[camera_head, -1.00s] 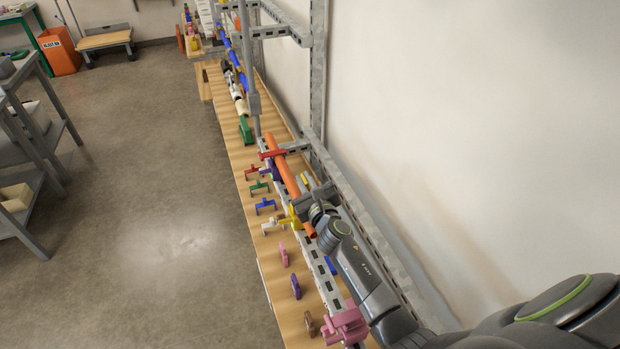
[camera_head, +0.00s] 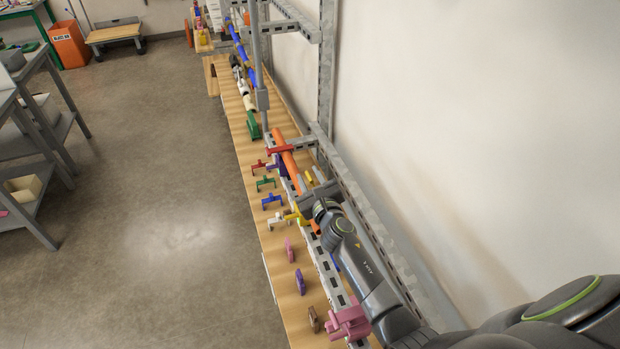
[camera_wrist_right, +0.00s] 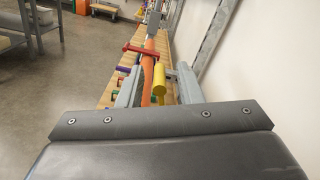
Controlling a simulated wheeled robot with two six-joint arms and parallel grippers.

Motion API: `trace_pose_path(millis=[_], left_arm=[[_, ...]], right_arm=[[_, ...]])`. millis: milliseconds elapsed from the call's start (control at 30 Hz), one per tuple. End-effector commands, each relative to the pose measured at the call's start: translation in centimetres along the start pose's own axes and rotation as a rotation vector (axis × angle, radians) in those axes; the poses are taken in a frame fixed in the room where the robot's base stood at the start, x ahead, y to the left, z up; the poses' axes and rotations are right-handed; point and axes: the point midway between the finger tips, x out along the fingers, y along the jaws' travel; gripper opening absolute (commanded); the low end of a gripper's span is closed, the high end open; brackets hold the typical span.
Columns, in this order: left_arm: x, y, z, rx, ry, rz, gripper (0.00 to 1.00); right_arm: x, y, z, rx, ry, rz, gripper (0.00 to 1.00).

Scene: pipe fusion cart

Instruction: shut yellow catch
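The yellow catch (camera_head: 297,214) sits on the grey slotted rail by the orange pipe (camera_head: 288,160), partly hidden by my right arm. In the right wrist view a yellow cylindrical piece (camera_wrist_right: 159,80) stands up between my fingers, beside the orange pipe (camera_wrist_right: 147,78). My right gripper (camera_head: 315,186) is at the catch. In the right wrist view my right gripper (camera_wrist_right: 158,85) has its fingers wide apart, around the yellow piece and the pipe; I cannot tell whether either finger touches them. My left gripper is not in view.
A red clamp (camera_head: 280,150) spans the pipe farther along, and a pink clamp (camera_head: 348,324) sits nearer. Several small coloured brackets, including a blue one (camera_head: 272,200), stand on the wooden bench top. A grey upright frame (camera_head: 327,80) and the wall are close on the right.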

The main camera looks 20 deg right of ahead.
Motion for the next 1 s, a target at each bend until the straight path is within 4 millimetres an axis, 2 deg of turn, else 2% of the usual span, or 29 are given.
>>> trace_pose_path(millis=[200, 367, 700, 1000], left_arm=[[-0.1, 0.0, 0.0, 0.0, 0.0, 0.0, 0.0], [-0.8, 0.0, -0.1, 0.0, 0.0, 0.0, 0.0], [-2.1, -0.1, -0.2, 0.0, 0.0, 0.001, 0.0], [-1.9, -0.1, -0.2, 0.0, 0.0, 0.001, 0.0]], right_arm=[[-0.4, 0.0, 0.0, 0.0, 0.002, 0.0, 0.32], [-2.2, 0.0, 0.0, 0.001, 0.004, 0.0, 0.32], [-9.3, -0.1, 0.1, 0.002, 0.003, -0.001, 0.32], [-15.1, 0.0, -0.1, 0.0, 0.0, -0.004, 0.32]])
